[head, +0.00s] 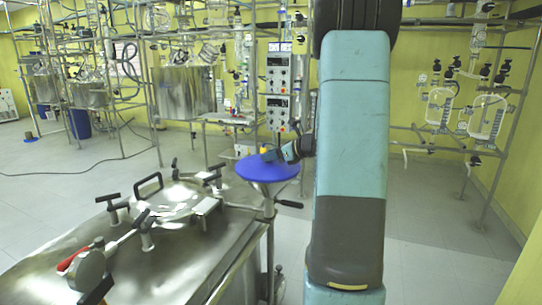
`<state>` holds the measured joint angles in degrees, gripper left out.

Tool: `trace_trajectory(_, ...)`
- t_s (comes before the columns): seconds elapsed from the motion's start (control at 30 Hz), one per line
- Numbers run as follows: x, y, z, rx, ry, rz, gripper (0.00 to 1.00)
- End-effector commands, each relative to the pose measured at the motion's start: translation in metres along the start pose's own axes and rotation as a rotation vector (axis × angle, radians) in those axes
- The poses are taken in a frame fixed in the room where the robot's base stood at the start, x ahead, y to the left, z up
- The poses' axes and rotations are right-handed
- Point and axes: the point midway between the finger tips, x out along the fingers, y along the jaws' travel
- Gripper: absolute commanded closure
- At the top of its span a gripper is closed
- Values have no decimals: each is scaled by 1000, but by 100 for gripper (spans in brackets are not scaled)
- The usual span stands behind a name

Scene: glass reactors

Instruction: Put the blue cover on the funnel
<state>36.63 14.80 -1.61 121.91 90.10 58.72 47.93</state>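My gripper (269,155) reaches in from the right, just above the cover and at the knob. Its fingertips are small here, and I cannot tell whether they are closed on the knob.
A steel reactor vessel (130,262) with a clamped round lid (174,202) and several black handles stands at left, beside the funnel. A black-handled valve (289,204) sticks out right of the funnel stem. Glassware racks line the back wall. Floor at left is open.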

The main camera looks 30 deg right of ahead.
Motion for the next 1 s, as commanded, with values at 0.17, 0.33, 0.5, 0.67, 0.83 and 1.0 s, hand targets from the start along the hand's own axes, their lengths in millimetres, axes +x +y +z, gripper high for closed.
trace_trajectory(0.17,0,0,0,0,0,0,47)
trace_trajectory(0.33,0,0,0,0,0,-1,41)
trace_trajectory(0.5,-1,0,2,0,0,-1,41)
trace_trajectory(0.67,-14,-1,3,1,-1,-3,41)
trace_trajectory(0.83,-44,-1,3,-1,-1,-5,41)
trace_trajectory(1.0,-78,-1,3,0,-1,-5,41)
